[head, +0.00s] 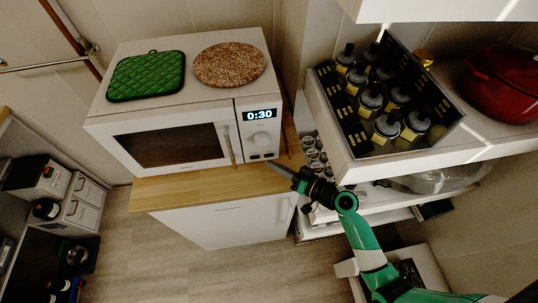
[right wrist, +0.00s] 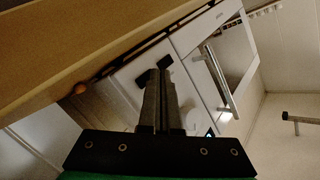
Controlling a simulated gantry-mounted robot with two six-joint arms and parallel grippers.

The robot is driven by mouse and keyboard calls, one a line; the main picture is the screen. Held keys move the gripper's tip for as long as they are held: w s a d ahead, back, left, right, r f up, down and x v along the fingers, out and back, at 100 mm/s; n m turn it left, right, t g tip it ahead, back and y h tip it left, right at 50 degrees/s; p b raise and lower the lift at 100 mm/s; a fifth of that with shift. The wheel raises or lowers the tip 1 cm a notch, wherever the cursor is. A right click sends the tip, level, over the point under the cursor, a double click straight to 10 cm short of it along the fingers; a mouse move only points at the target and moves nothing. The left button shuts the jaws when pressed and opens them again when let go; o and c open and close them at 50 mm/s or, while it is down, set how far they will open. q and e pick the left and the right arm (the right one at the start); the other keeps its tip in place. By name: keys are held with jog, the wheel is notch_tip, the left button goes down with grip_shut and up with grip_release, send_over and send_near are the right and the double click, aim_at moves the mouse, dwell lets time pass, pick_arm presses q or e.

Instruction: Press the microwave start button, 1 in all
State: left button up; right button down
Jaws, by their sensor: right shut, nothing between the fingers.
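The white microwave (head: 175,115) stands on a wooden counter, its display (head: 260,115) reading 0:30. Its control panel has a round knob (head: 260,140) with two small dark buttons (head: 255,157) below it. In the right wrist view two dark buttons (right wrist: 142,79) show on the white panel just beyond my fingertips. I cannot tell which is the start button. My right gripper (head: 271,166) is shut and empty, pointing at the panel's lower part from the right. Whether the tips touch a button cannot be told. My left gripper is not in view.
A green quilted pad (head: 146,76) and a round speckled mat (head: 229,65) lie on the microwave. The microwave handle (right wrist: 216,78) sticks out beside the panel. The wooden counter edge (head: 205,187) runs below. A shelf with a dark crate of bottles (head: 350,137) stands right.

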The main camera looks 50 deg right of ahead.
jog(key=shift+w+d, duration=0.1)
jog(key=shift+w+d+b, duration=0.15)
jog(key=shift+w+b, duration=0.1)
jog(key=shift+b, duration=0.05)
